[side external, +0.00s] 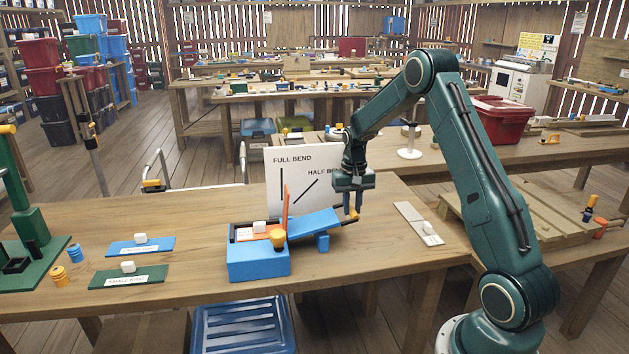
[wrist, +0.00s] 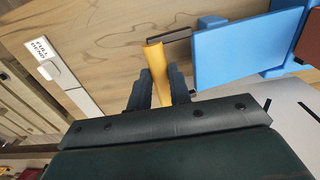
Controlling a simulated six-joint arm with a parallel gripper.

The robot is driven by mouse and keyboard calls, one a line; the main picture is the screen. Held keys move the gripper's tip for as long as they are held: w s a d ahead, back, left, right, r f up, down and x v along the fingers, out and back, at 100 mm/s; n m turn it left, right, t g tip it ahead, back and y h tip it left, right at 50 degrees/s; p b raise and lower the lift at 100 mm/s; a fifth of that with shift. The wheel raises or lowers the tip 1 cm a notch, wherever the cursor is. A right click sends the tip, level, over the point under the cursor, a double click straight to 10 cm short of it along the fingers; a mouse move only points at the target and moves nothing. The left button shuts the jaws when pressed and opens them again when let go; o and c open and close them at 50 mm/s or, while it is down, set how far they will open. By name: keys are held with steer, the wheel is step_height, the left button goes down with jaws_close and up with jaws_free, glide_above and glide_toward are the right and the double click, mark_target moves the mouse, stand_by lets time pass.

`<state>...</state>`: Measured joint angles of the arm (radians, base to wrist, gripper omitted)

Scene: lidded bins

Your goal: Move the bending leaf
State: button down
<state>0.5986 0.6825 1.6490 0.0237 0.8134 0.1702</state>
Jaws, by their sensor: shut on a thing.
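The bending leaf (side external: 314,224) is a blue plate on the right of a blue bending device (side external: 258,262), tilted slightly upward to the right. A dark rod with a yellow handle (wrist: 155,65) extends from it. My gripper (side external: 353,204) is shut on the yellow handle, with one finger on each side in the wrist view (wrist: 160,88). The leaf also shows in the wrist view (wrist: 235,50). An orange upright sheet (side external: 286,207) stands at the device's middle. A white board (side external: 295,170) behind reads FULL BEND and HALF BEND, with a vertical and a slanted black line.
A white strip with a small block (side external: 418,222) lies to the right of the handle. Blue (side external: 140,247) and green (side external: 128,277) labelled plates with white blocks lie to the left, beside yellow and blue rings (side external: 74,252). Bare table separates the device from the strip.

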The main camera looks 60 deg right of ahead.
steer(key=w+a+r, duration=0.4)
steer(key=r, duration=0.5)
steer(key=shift+w+a, duration=0.2)
steer(key=shift+a, duration=0.15)
steer(key=c, duration=1.3)
jaws_free()
steer(key=shift+r, duration=0.15)
steer(key=shift+d+r, duration=0.1)
steer(key=shift+r, duration=0.05)
step_height(320, 180, up, 11)
glide_above(330, 217)
steer(key=shift+w+a+r, duration=0.25)
steer(key=shift+a+r, duration=0.05)
steer(key=shift+a, duration=0.05)
